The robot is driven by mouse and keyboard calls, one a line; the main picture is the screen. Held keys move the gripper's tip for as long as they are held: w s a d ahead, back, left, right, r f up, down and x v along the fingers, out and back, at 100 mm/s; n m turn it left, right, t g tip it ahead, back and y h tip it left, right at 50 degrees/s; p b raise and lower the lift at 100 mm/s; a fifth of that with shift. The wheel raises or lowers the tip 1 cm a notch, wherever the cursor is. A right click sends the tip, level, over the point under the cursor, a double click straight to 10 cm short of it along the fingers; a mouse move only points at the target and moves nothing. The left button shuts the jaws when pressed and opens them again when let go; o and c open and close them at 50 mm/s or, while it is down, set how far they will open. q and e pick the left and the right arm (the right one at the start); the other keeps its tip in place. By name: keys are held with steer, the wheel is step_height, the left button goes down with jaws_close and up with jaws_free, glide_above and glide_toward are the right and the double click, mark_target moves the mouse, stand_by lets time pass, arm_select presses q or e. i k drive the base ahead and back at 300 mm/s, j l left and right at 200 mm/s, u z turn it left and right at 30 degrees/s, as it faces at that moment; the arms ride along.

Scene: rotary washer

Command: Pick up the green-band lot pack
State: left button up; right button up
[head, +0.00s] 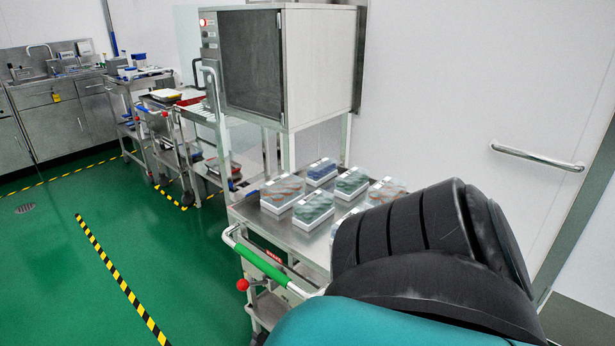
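Several clear lot packs with white ends lie on the top of a steel trolley (268,222). One pack with green contents (352,181) is in the back row, and another greenish pack (313,209) is in the front row. I cannot tell which carries the green band. A blue pack (321,171) and two reddish packs, one at the left (282,192) and one at the right (387,189), lie among them. Another pack is partly hidden behind my black and teal arm. Neither gripper shows in the head view.
The trolley has a green-sleeved push handle (262,264) at its front. A steel washer cabinet (255,65) stands behind it. More carts with trays (177,97) stand at the left. A door handle (537,158) is on the right wall.

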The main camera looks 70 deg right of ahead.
mark_target(350, 183)
steer(key=k+l+u, duration=0.1)
steer(key=u, duration=0.3)
steer(key=k+u, duration=0.25)
steer(key=u, duration=0.15)
steer(key=k+u, duration=0.2)
steer(key=u, duration=0.2)
steer(key=k+l+u, duration=0.2)
steer(key=k, duration=0.2)
steer(key=k+u, duration=0.2)
steer(key=k, duration=0.2)
steer(key=k+l+z, duration=1.05)
steer(key=l, duration=0.4)
